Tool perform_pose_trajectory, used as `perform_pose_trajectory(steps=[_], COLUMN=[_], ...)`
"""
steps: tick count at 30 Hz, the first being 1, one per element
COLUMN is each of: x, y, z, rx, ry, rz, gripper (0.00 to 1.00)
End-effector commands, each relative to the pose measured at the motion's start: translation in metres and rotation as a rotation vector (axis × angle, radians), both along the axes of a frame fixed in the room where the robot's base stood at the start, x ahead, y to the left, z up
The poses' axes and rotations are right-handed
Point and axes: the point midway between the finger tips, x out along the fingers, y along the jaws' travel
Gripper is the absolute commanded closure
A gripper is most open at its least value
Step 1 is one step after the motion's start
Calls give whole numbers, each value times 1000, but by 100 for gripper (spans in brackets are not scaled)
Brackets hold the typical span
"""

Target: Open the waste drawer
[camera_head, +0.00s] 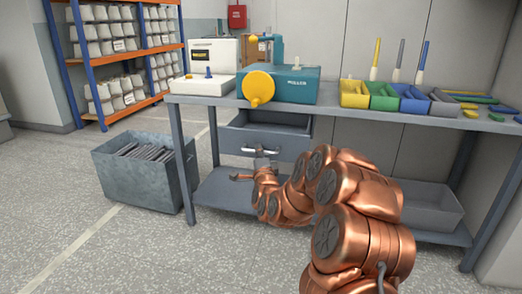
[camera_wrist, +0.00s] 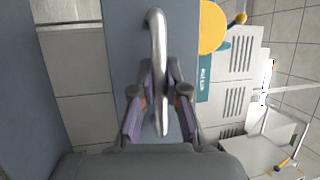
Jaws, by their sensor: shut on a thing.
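The waste drawer (camera_head: 290,146) is a grey drawer under the workbench. It stands pulled out, and its inside shows behind the front panel. Its silver bar handle (camera_head: 248,151) is on the front panel. In the wrist view the handle (camera_wrist: 157,35) runs up and down across the grey drawer front (camera_wrist: 126,45). My gripper (camera_wrist: 160,80) is shut on the handle, with one finger on each side of it. In the head view my gripper (camera_head: 262,163) is small and partly hidden by my copper arm.
The bench (camera_head: 330,108) carries a teal winder (camera_head: 300,85), a white machine (camera_head: 205,85) and coloured bins (camera_head: 383,97). A metal scrap bin (camera_head: 140,183) stands left on the floor. A lower shelf (camera_head: 220,190) lies beneath the drawer.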

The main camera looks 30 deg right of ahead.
Motion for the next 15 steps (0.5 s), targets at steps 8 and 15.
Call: perform_pose_trajectory(steps=[8,15], x=[-1,0], y=[-2,-1], z=[-1,-1], rx=[4,3], ry=[1,1], rz=[-7,-4], gripper=[100,68])
